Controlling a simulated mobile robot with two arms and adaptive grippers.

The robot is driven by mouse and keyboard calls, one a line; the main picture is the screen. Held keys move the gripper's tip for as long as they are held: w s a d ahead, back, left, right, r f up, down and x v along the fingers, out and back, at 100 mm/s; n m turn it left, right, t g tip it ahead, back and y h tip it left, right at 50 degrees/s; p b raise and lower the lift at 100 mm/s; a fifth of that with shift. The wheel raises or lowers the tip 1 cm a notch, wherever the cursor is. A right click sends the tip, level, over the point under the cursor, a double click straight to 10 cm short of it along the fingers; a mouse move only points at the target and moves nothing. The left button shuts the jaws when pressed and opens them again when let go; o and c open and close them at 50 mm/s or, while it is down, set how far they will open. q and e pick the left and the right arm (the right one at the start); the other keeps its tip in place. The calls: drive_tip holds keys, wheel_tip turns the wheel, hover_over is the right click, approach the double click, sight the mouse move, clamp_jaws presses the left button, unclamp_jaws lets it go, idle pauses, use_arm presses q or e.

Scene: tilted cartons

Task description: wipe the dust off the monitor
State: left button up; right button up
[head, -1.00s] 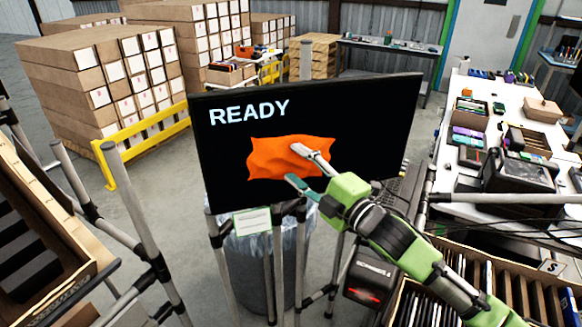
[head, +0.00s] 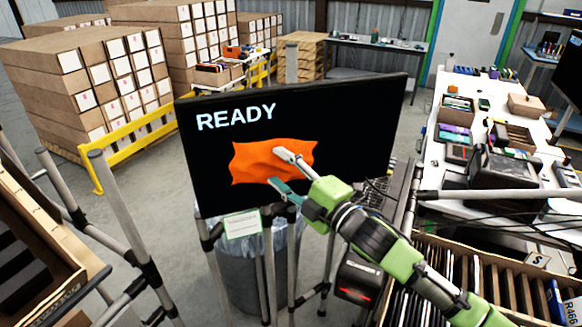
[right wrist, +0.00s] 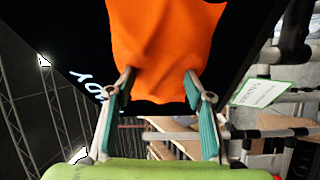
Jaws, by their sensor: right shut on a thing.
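The black monitor (head: 350,135) stands upright on a pipe frame and shows the word READY. An orange cloth (head: 262,160) lies spread against the lower middle of its screen. My right gripper (head: 277,170) reaches in from the lower right and is shut on the cloth. In the right wrist view the cloth (right wrist: 165,45) hangs between the two teal-padded fingers (right wrist: 160,85), with the dark screen behind it. No dust can be made out on the screen. My left gripper is not in view.
A bin with a clear liner (head: 250,270) stands below the monitor. Pipe posts (head: 125,215) rise at the left. A cluttered white table (head: 470,115) and a carton of upright items (head: 490,280) are at the right. Stacked cartons (head: 90,85) and a yellow barrier (head: 130,140) stand behind.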

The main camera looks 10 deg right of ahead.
drive_tip(key=shift+s+a+p, duration=0.15)
drive_tip(key=shift+s+a, duration=0.1)
drive_tip(key=shift+a, duration=1.1)
drive_tip(key=shift+s+a+p, duration=0.1)
drive_tip(key=shift+s+a, duration=0.1)
drive_tip(key=shift+a, duration=1.2)
drive_tip(key=shift+s+a+p, duration=0.15)
drive_tip(key=shift+s+a, duration=0.1)
drive_tip(key=shift+a, duration=1.1)
drive_tip(key=shift+s, duration=0.1)
drive_tip(key=p, duration=0.1)
approach(236, 169)
drive_tip(key=shift+s+a+r, duration=0.1)
drive_tip(key=shift+s+a, duration=0.05)
drive_tip(key=shift+a, duration=0.35)
drive_tip(key=shift+s+a+r, duration=0.15)
drive_tip(key=shift+a, duration=0.4)
drive_tip(key=shift+s+d+p, duration=0.15)
drive_tip(key=shift+s+p, duration=0.05)
drive_tip(key=shift+s, duration=0.55)
drive_tip(key=shift+s+d+p, duration=0.1)
drive_tip(key=shift+s+p, duration=0.05)
drive_tip(key=shift+s, duration=0.6)
